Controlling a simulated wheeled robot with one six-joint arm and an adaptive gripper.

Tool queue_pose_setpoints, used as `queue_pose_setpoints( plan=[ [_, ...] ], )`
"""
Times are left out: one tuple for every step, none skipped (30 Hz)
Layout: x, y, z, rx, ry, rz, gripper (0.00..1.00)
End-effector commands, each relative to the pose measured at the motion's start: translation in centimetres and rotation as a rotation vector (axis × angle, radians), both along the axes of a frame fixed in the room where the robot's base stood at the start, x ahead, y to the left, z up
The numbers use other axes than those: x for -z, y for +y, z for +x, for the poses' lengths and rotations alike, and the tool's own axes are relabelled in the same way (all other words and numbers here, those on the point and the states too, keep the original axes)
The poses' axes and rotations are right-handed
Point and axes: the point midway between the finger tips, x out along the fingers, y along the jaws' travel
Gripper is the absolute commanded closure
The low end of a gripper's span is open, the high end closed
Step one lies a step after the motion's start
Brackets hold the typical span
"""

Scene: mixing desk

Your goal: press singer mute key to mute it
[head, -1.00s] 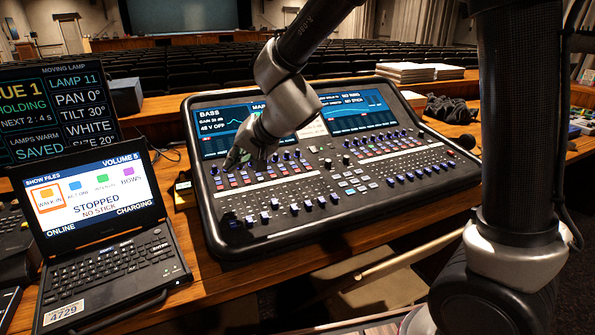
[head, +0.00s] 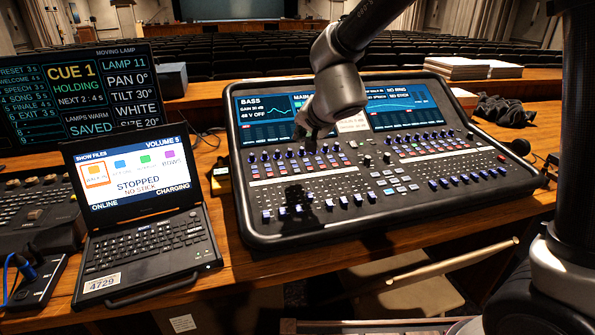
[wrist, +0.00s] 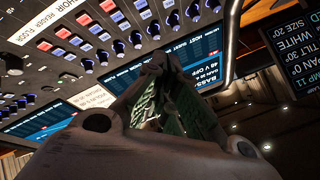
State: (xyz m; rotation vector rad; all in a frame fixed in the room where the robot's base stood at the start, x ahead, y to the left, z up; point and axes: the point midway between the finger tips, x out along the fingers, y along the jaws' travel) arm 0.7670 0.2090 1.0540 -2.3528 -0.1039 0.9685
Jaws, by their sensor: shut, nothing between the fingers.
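The mixing desk (head: 240,190) stands on the wooden table, with rows of knobs, small coloured keys and blue faders. Its left screen (head: 263,108) reads BASS, GAIN 30 dB, 48 V OFF. A row of red, white and blue keys (head: 300,165) lies below the knobs; their labels are too small to read, so I cannot tell which is the singer mute key. My gripper (head: 308,130) is shut and empty, over the upper left part of the desk. In the wrist view my gripper (wrist: 160,65) has its tips in front of the screen; contact cannot be made out.
A laptop (head: 150,245) reading STOPPED, NO STICK stands left of the desk. Behind it is a cue monitor (head: 85,90). Papers (head: 470,68) and a dark cloth (head: 503,110) lie at the back right. Open air is above the desk's right half.

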Motion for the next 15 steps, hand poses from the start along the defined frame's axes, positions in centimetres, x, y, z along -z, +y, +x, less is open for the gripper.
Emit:
queue_pose_setpoints(
  plan=[
    [0.5, 0.1, 0.0, -0.003, 0.002, -0.002, 1.00],
    [0.7, 0.1, 0.0, -0.004, 0.001, -0.002, 1.00],
    [1.1, 0.2, 0.0, -0.005, 0.002, -0.002, 1.00],
    [1.4, 0.3, 0.1, -0.006, 0.000, -0.001, 1.00],
    [1.8, 0.2, 0.1, -0.005, 0.001, -0.004, 1.00],
    [2.4, 0.1, 0.1, -0.005, 0.003, -0.005, 1.00],
    [2.7, 0.2, 0.1, -0.004, 0.003, -0.004, 1.00],
    [3.1, 0.2, 0.2, -0.005, 0.002, -0.004, 1.00],
    [3.4, 0.3, 0.3, -0.007, 0.001, -0.002, 1.00],
    [4.0, 0.2, 0.3, -0.005, 0.002, -0.004, 1.00],
    [4.5, 0.2, 0.4, -0.005, 0.002, -0.006, 1.00],
    [5.0, 0.2, 0.4, -0.006, 0.002, -0.005, 1.00],
    [5.4, 0.3, 0.4, -0.007, 0.002, -0.003, 1.00],
    [5.7, 0.3, 0.5, -0.005, 0.001, -0.003, 1.00],
    [6.1, 0.2, 0.6, -0.003, 0.001, -0.003, 1.00]
  ],
)
